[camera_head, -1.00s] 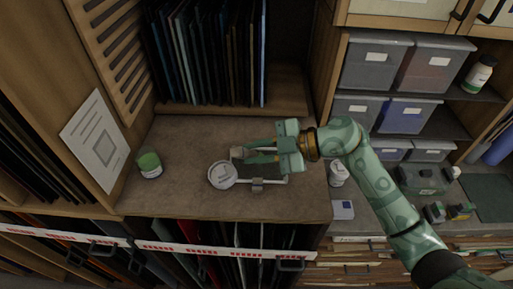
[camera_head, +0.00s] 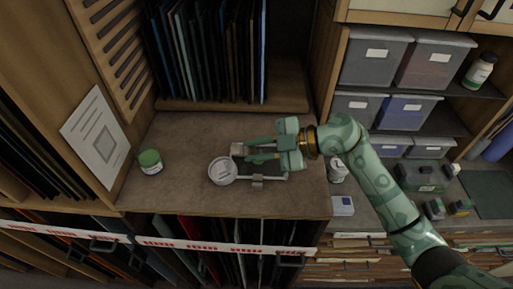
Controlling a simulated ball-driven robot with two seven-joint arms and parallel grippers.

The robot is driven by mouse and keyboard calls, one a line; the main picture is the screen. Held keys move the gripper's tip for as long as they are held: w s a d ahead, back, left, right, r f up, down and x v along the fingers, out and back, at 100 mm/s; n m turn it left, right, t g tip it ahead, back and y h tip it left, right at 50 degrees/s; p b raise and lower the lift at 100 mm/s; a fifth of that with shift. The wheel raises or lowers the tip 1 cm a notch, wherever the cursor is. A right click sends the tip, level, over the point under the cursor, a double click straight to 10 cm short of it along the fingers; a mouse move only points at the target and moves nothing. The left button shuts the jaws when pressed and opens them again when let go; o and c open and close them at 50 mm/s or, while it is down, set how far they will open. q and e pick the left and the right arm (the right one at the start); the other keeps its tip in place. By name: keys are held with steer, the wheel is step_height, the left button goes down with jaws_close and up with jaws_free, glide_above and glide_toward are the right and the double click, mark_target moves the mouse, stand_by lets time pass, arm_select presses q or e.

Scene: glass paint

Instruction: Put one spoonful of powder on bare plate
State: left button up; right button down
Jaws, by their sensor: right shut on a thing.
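A round pale plate (camera_head: 222,171) sits at the left end of a small balance-like stand (camera_head: 258,182) on the brown worktop. Pale marks show on the plate, but I cannot tell whether they are powder. My right gripper (camera_head: 257,152) is just above and right of the plate, over the stand. It is shut on a small grey thing (camera_head: 236,149), mostly hidden by the green fingers; I cannot tell whether it is a spoon. A small jar with a green lid (camera_head: 150,161) stands upright to the left. My left gripper is not in view.
Upright boards (camera_head: 205,50) fill the rack behind. A white card (camera_head: 96,138) leans at the left. A white bottle (camera_head: 338,171) and a small white box (camera_head: 342,206) are on the right, below grey bins (camera_head: 374,58). The worktop between jar and plate is clear.

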steer(key=shift+f+p, duration=0.1)
steer(key=shift+p, duration=0.25)
stand_by(0.7)
steer(key=shift+r+p, duration=1.15)
steer(key=shift+p, duration=0.15)
step_height(320, 180, up, 4)
steer(key=p, duration=0.4)
steer(key=shift+p, duration=0.3)
